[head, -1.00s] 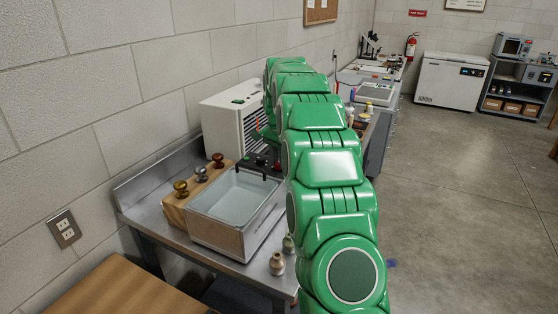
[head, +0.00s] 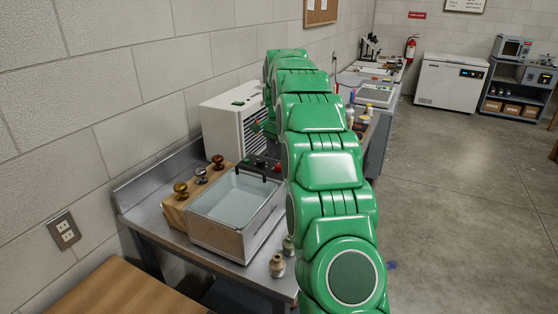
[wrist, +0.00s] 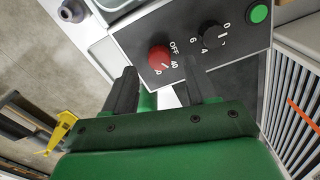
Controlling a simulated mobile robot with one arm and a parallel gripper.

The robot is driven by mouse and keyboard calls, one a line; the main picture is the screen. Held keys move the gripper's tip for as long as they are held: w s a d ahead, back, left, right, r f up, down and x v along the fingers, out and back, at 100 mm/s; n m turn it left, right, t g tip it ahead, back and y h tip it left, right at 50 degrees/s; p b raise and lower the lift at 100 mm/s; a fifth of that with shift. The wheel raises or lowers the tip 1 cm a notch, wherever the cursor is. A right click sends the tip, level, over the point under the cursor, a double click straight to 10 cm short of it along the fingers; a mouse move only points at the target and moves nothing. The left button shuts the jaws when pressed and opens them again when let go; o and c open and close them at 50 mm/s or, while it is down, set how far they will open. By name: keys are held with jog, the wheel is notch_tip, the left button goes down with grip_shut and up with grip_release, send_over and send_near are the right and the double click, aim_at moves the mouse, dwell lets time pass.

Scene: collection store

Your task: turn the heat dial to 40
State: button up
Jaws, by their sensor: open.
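In the wrist view a red dial (wrist: 160,57) sits on a dark control panel (wrist: 139,34), with OFF and 40 printed beside it. I cannot make out where its pointer stands. A black dial (wrist: 212,35) with the marks 0, 4 and 6 is to its right. My gripper (wrist: 160,78) is open and empty. Its two dark fingers are on either side of the red dial, just below it in the picture, and I cannot tell whether they touch it.
A green button (wrist: 258,13) is at the panel's right end. The water bath (head: 232,205) stands on a metal bench beside a wooden block with several knobs (head: 181,190). A white vented unit (head: 228,122) is behind. Small brass bottles (head: 277,265) stand at the front.

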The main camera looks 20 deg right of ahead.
aim_at(279, 166)
jog(key=shift+r, duration=2.4)
jog(key=shift+s+a+r, duration=0.2)
jog(key=shift+s+r, duration=0.05)
jog(key=shift+s, duration=0.15)
jog(key=s+a+r+n+g, duration=0.1)
jog(key=s+a+r+n, duration=0.3)
jog(key=s, duration=0.9)
jog(key=s+a+f+n, duration=0.1)
jog(key=s+a+n, duration=0.3)
jog(key=s, duration=1)
jog(key=s+a+f+n, duration=0.1)
jog(key=s+f, duration=0.2)
jog(key=s, duration=0.6)
jog(key=s+a+f+n, duration=0.1)
jog(key=s+a+f, duration=0.1)
jog(key=s, duration=0.7)
jog(key=s+a+f+n, duration=0.1)
jog(key=s+f, duration=0.3)
jog(key=s, duration=0.5)
jog(key=shift+a+n+g, duration=0.25)
jog(key=shift+n+g, duration=0.15)
jog(key=shift+n, duration=0.1)
